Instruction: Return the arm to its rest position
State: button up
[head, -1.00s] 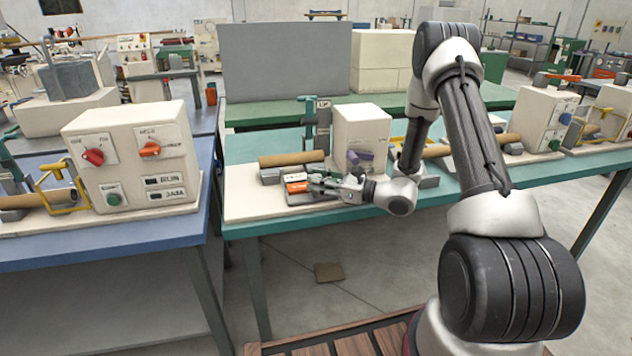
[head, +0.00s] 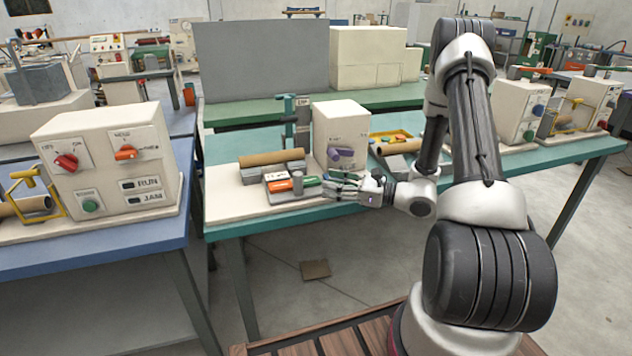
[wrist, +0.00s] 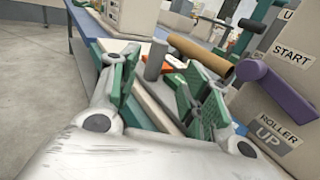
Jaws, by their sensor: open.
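My gripper (head: 328,187) is at the front edge of the teal table (head: 235,228), just right of a small block with an orange and a green part (head: 292,186). In the wrist view my gripper (wrist: 160,95) has its green-padded fingers spread apart with nothing held between them. My arm reaches from the lower right over the table, bent at the elbow. A brown cardboard tube (head: 272,157) lies on grey supports behind the block. The cream machine box (head: 341,135) with a purple lever (head: 341,154) stands behind my gripper; the wrist view shows the purple lever (wrist: 275,90) close on the right.
A blue table (head: 95,255) with a cream control box (head: 108,160) is at the left. More machines stand on the table beyond my arm. The floor in front has a brown piece (head: 315,270).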

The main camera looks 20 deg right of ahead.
jog(key=shift+v, duration=0.95)
